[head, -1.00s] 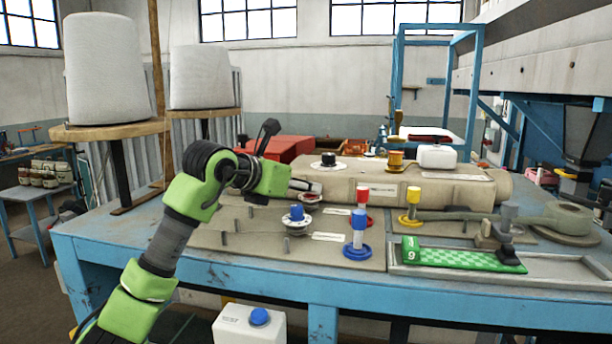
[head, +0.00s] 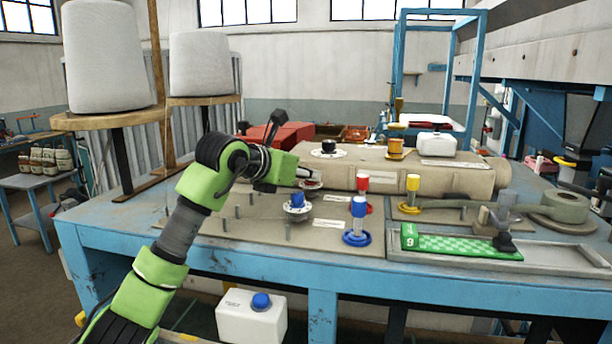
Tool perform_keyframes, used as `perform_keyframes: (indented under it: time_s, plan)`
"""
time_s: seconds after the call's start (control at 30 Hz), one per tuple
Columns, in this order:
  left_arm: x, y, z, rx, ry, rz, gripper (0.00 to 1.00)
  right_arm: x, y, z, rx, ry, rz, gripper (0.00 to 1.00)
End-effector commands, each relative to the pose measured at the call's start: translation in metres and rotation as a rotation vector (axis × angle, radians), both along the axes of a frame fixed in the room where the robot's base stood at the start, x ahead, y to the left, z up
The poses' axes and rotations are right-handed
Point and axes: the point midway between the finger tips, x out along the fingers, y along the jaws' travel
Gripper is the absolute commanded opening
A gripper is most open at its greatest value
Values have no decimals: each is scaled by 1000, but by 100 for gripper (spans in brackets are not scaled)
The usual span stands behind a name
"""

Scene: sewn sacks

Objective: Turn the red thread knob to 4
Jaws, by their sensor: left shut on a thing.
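The red thread knob (head: 311,186) is a small dial with a pale, marked skirt on the grey-brown board, at the foot of the long beige machine housing. My left gripper (head: 307,174) reaches in from the left and is shut on this knob, its fingers hiding most of the knob's top. The number the dial points to is too small and too covered to read. The blue knob (head: 297,201) stands just in front, clear of the gripper. My right gripper is not in view.
A red peg (head: 362,183), a blue peg (head: 358,212) and a yellow peg (head: 412,188) stand to the right. A black-topped dial (head: 328,149) sits on the housing behind. Short pins rise from the board around the knobs. A green patterned strip (head: 460,245) lies at the right front.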

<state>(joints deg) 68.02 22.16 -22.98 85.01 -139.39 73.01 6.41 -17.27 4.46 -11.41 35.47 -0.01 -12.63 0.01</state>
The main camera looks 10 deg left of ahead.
Motion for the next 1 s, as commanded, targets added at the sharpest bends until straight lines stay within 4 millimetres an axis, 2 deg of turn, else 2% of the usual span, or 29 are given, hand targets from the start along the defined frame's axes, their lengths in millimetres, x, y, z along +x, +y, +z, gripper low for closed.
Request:
perform_keyframes:
  time_s: [0.27,0.7,0.87,1.0]
  plan:
    - [-1,-4,-2,2,-7,138,0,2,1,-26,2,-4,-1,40]
    - [-2,-12,0,1,-13,545,0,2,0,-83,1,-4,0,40]
    - [-1,-14,2,3,-12,698,0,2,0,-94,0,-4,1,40]
    - [0,-17,5,2,-11,830,0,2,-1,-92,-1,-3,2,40]
